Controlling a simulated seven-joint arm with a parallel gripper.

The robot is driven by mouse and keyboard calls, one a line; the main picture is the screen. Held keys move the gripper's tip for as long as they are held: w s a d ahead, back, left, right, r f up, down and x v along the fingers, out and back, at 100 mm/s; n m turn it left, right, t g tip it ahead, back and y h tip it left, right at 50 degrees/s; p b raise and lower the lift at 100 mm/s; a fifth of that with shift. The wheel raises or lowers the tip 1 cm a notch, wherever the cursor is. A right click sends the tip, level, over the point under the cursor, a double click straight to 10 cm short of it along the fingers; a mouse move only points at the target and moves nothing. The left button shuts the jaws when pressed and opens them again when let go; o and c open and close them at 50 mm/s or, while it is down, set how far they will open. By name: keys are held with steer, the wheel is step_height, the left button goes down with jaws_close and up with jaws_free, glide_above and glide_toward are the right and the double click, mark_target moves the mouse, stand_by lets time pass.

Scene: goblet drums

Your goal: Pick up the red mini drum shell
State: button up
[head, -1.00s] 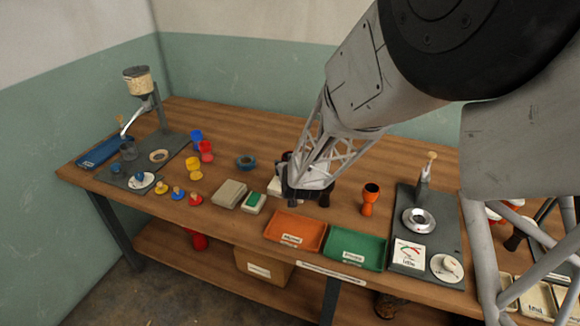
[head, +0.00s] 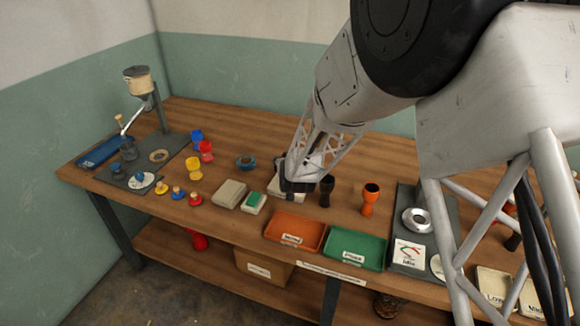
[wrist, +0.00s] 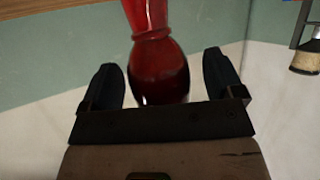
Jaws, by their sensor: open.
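A red goblet-shaped shell (head: 206,151) stands left of centre on the table in the head view, beside a blue one. In the wrist view a glossy red shell (wrist: 158,55) appears between my gripper's (wrist: 160,75) two dark fingers, with a gap on each side; its far end is cut off by the frame. I cannot tell whether both views show the same shell. In the head view my gripper (head: 298,187) is low over the pale block at mid-table, well right of the red shell there. The fingers are open; their tips are hard to make out there.
A black goblet (head: 326,188) stands just right of my gripper, and an orange one (head: 370,198) farther right. An orange tray (head: 295,232) and a green tray (head: 355,248) lie at the front edge.

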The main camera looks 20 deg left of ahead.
steer(key=shift+c, duration=0.3)
steer(key=c, duration=1)
steer(key=shift+r, duration=0.1)
steer(key=shift+c, duration=0.2)
steer(key=shift+r, duration=0.7)
step_height(320, 180, up, 2)
steer(key=shift+r, duration=0.1)
steer(key=s+d+r, duration=0.1)
steer(key=s+d, duration=0.8)
steer(key=s, duration=0.4)
steer(key=shift+s, duration=0.15)
steer(key=shift+r, duration=0.1)
